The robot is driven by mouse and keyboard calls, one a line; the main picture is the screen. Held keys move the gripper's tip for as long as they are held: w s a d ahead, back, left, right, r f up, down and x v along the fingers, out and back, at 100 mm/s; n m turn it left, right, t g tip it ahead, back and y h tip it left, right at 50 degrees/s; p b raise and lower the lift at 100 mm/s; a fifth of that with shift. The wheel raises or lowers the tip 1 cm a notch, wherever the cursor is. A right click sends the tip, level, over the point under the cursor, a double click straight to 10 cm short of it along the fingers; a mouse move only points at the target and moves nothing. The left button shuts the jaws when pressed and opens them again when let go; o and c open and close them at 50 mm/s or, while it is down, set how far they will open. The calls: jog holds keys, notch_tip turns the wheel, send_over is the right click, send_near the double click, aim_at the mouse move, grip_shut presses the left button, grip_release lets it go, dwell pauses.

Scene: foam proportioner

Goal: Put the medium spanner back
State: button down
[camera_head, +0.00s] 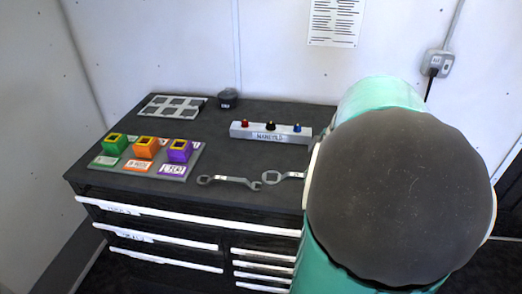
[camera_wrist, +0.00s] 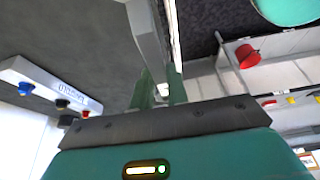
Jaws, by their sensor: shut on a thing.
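My gripper (camera_wrist: 160,92) shows in the wrist view, with its green fingers shut on a grey metal bar (camera_wrist: 148,35). The bar looks like a spanner's shank and runs up out of the picture; its ends and size mark are hidden. In the head view my arm covers the gripper and what it holds. One grey spanner (camera_head: 228,181) lies flat near the bench's front edge. A second spanner (camera_head: 276,178) shows its head end to the right of it, partly hidden by my arm. I cannot tell which one is the medium size.
The dark bench (camera_head: 215,135) has drawers with white handles (camera_head: 160,213) below. A manifold block (camera_head: 270,133) with red, black and blue knobs stands at the back. Green, orange and purple blocks (camera_head: 144,148) sit on a board at left. A grey slotted tray (camera_head: 172,107) lies behind them.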

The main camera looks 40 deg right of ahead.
jog(key=d+f, duration=0.2)
jog(key=w+d+f, duration=0.1)
jog(key=f, duration=0.1)
jog(key=w+d+f, duration=0.1)
jog(key=d+f, duration=0.1)
jog(key=shift+w+d+f, duration=0.1)
jog(key=shift+w+d, duration=0.1)
jog(key=shift+d, duration=0.15)
jog(key=shift+d+f, duration=0.2)
jog(key=shift+f, duration=1.5)
jog(key=shift+f, duration=0.1)
jog(key=c, duration=1.4)
grip_release()
jog(key=shift+o, duration=0.2)
jog(key=v, duration=1.2)
